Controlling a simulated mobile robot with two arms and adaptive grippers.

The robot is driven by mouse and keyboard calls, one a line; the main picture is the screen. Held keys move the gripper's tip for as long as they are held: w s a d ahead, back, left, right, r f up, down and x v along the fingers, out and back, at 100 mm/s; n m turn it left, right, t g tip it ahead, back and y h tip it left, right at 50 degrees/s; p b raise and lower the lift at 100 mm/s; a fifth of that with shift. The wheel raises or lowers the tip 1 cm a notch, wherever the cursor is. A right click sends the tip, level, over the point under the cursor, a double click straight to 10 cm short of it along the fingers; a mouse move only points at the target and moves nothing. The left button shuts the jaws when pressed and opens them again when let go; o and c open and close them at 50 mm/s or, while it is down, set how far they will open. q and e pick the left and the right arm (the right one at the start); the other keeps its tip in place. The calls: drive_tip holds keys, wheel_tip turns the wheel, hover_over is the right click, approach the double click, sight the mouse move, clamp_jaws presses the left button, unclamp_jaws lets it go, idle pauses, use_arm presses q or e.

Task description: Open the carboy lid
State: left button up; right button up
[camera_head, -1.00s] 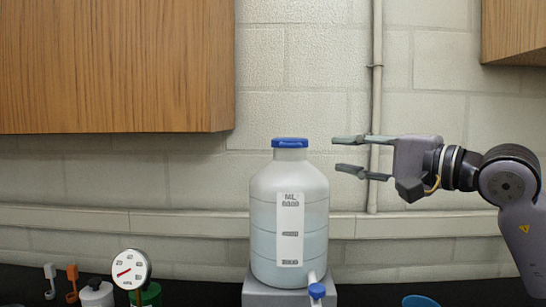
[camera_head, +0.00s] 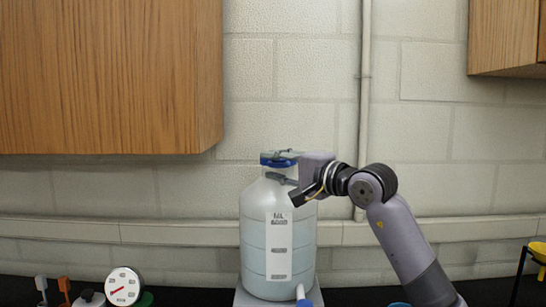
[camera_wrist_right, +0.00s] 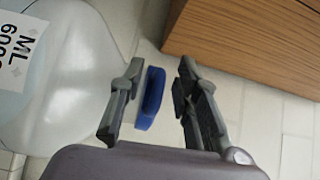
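The carboy (camera_head: 255,232) is a translucent white jug with a white ML label, upright on a grey stand (camera_head: 241,297). Its blue lid (camera_head: 267,161) is on the neck. My right gripper (camera_head: 280,167) reaches in from the right at lid height, its fingers one above the other and partly hiding lid and neck. In the right wrist view the lid (camera_wrist_right: 150,95) shows between the open fingers of the gripper (camera_wrist_right: 155,90). It is nearer the left finger, with a clear gap to the right finger. My left gripper is not in view.
A wooden cabinet (camera_head: 110,75) hangs at the upper left and another (camera_head: 505,38) at the upper right. A vertical pipe (camera_head: 363,110) runs up the wall behind. A round dial gauge (camera_head: 124,286) stands at the lower left. A blue-tipped spigot (camera_head: 304,301) is at the carboy's base.

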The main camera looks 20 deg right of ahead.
drive_tip(key=shift+w+a, duration=0.3)
drive_tip(key=shift+w, duration=0.15)
clamp_jaws()
drive_tip(key=shift+f, duration=0.1)
idle(0.6)
